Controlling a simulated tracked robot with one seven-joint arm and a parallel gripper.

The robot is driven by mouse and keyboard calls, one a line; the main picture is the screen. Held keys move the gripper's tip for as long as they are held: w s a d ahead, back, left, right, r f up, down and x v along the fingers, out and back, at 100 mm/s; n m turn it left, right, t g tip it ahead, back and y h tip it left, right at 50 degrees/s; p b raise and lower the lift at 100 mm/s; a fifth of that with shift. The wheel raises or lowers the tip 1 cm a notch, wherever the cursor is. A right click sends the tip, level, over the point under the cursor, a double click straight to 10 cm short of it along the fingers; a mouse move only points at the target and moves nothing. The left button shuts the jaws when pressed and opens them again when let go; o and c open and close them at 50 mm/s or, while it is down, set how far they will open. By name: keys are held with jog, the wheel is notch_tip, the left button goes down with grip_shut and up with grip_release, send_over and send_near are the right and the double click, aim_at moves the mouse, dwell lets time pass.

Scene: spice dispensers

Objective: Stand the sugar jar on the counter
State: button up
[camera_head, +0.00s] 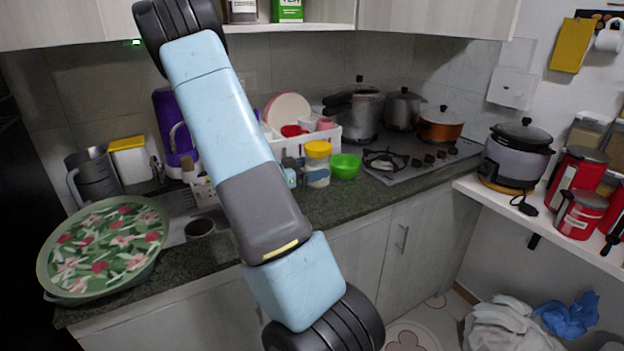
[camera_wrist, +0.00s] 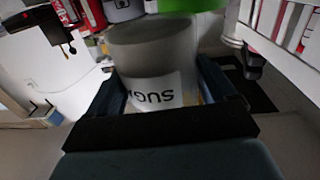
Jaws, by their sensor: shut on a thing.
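The sugar jar (camera_wrist: 155,60) is a pale grey-white jar with a white label. The letters "SUG" show upside down in the wrist view. My gripper (camera_wrist: 167,88) has one dark finger on each side of the jar and is shut on it. A green thing (camera_wrist: 190,4) shows at the top edge beyond the jar; I cannot tell if it is the lid. In the head view my arm runs down out of the picture, so neither gripper nor held jar shows there. The counter (camera_head: 345,205) is dark speckled stone with a bare strip along its front.
A yellow-lidded jar (camera_head: 318,165) and a green bowl (camera_head: 345,166) stand on the counter near the hob (camera_head: 415,165). A flowered tray (camera_head: 105,245) fills the left end. A white shelf (camera_head: 560,235) at the right holds a rice cooker (camera_head: 516,155) and red canisters (camera_head: 580,213).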

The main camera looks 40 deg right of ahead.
jog(key=shift+w+d+f, duration=0.15)
jog(key=shift+f, duration=1.7)
jog(key=shift+f, duration=0.1)
jog(key=o, duration=1.4)
